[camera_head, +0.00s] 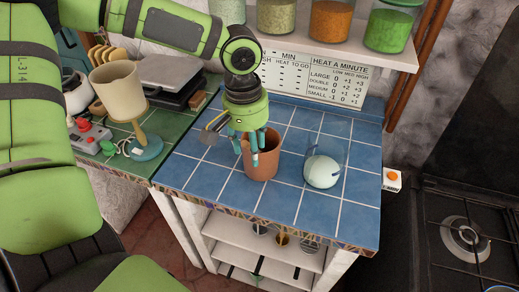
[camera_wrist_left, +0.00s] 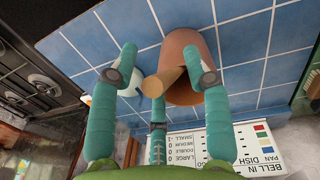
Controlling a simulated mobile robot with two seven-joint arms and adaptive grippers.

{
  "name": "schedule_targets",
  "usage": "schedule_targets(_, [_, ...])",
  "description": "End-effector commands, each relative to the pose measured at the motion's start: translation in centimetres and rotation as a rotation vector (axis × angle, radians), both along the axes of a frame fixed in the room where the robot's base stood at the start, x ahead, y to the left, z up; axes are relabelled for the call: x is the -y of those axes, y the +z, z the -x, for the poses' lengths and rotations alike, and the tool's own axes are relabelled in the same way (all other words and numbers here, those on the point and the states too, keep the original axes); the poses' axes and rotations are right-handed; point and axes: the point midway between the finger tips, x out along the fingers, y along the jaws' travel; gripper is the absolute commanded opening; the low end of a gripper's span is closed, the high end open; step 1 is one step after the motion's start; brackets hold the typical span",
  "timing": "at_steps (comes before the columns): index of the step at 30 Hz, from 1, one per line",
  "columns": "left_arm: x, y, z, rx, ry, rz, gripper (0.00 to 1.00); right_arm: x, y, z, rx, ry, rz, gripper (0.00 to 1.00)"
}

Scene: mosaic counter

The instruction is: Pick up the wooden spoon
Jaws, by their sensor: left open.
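A terracotta pot (camera_head: 262,163) stands on the blue tiled counter. In the left wrist view the pot (camera_wrist_left: 181,60) lies just beyond my fingers, and a tan wooden piece, likely the end of the wooden spoon (camera_wrist_left: 154,86), sticks out of it toward the camera. The rest of the spoon is hidden, and I cannot make it out in the head view. My left gripper (camera_head: 255,142) points down at the pot's rim. Its teal fingers (camera_wrist_left: 159,75) are spread open around the wooden end, with no clear grip on it. My right gripper is not in view.
A pale round object (camera_head: 321,171) in clear glass stands right of the pot. A cream lamp (camera_head: 117,92) and a red-buttoned device (camera_head: 88,134) are at left. A shelf with jars (camera_head: 331,20) hangs above. The blue counter's front left is bare.

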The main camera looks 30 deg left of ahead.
Motion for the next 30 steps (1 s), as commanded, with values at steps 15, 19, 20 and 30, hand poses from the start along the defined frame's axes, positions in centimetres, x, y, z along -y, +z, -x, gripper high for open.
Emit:
schedule_targets(15, [0.0,0.0,0.0,0.0,0.0,-0.001,0.0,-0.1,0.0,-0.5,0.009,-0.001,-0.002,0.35])
schedule_targets(19, [0.0,0.1,0.0,0.001,0.0,-0.001,0.0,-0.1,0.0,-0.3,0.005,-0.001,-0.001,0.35])
schedule_targets(20, [0.0,0.1,0.0,0.001,0.0,-0.001,0.0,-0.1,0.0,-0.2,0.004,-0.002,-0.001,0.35])
schedule_targets(30, [0.0,3.0,-0.2,0.007,0.0,-0.001,0.0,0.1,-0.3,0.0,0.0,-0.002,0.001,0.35])
